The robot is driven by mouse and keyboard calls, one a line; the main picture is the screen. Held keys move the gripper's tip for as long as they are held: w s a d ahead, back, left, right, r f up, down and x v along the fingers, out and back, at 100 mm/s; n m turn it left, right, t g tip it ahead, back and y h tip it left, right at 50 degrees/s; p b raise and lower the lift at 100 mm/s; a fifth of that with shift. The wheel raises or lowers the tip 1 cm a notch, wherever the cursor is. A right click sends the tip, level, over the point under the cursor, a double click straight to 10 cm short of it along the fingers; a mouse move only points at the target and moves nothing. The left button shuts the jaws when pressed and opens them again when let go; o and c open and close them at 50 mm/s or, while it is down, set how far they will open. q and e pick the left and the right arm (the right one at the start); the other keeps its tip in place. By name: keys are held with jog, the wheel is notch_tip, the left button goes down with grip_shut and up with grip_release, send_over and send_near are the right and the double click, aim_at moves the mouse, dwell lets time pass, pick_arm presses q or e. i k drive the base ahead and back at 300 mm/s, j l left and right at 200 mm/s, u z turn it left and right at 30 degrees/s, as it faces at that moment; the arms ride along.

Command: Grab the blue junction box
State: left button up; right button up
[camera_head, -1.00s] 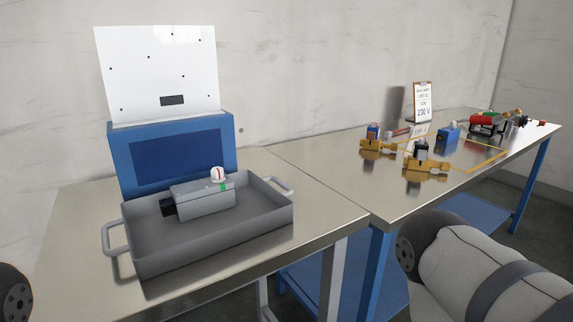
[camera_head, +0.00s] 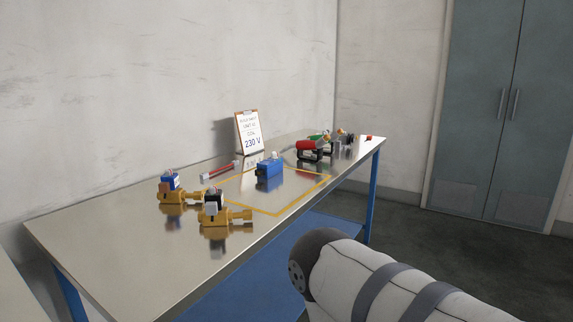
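The blue junction box (camera_head: 270,174) sits on the metal table, inside the yellow outlined rectangle near its back edge. A small pale part stands on its top. My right arm shows at the lower right, in front of the table, but its gripper is out of the picture. My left gripper is not in view either. Nothing touches the box.
Two brass valves, one with a blue coil (camera_head: 171,188) and one with a black-and-grey coil (camera_head: 214,210), stand left of the box. A red-and-grey connector (camera_head: 220,171) lies behind. A "230 V" sign (camera_head: 248,133) stands at the back. A red-and-black device (camera_head: 310,150) is to the right.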

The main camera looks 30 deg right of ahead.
aim_at(271, 167)
jog(key=i+l, duration=0.15)
jog(key=l, duration=0.25)
jog(key=i+l+z, duration=0.1)
jog(key=l, duration=0.35)
jog(key=i+l, duration=0.2)
jog(key=l, duration=0.2)
jog(key=i+l, duration=0.15)
jog(key=l, duration=0.25)
jog(key=z, duration=0.05)
